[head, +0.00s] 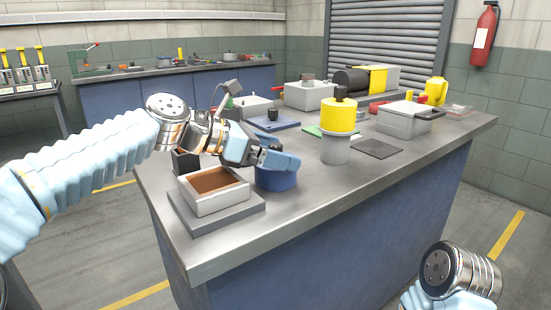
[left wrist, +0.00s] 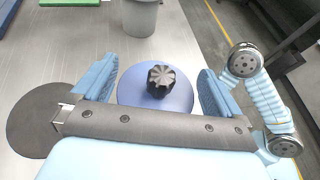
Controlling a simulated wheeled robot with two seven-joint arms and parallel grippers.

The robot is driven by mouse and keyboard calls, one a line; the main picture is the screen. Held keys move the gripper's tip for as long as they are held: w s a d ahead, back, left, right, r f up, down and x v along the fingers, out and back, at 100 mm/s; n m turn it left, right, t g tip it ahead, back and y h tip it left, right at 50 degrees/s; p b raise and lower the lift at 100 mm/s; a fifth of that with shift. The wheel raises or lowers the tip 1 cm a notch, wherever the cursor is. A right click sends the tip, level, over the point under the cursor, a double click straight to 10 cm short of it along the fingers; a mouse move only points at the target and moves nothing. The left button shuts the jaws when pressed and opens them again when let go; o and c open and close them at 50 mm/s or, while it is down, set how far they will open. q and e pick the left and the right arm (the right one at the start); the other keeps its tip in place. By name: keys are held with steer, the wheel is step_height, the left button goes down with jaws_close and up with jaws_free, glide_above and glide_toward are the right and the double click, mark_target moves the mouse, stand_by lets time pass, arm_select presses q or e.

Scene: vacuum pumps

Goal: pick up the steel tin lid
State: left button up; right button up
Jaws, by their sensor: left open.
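My left gripper (head: 262,155) is open above a round blue tin (head: 276,180) on the bench. In the left wrist view, the open fingers of my left gripper (left wrist: 158,88) are on either side of a blue round lid (left wrist: 130,95) with a black ribbed knob (left wrist: 164,78). Neither finger visibly touches the knob. I cannot tell from colour which top is the steel tin lid. My right gripper is out of view.
A white open box (head: 212,203) with a brown inside stands on a grey slab at the near left. A dark flat plate (head: 376,148) lies right of the grey tin. Pump housings (head: 405,120) stand farther back. The near right bench top is clear.

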arm_select(q)
steer(key=shift+d, duration=0.1)
steer(key=shift+c, duration=0.3)
steer(key=c, duration=0.7)
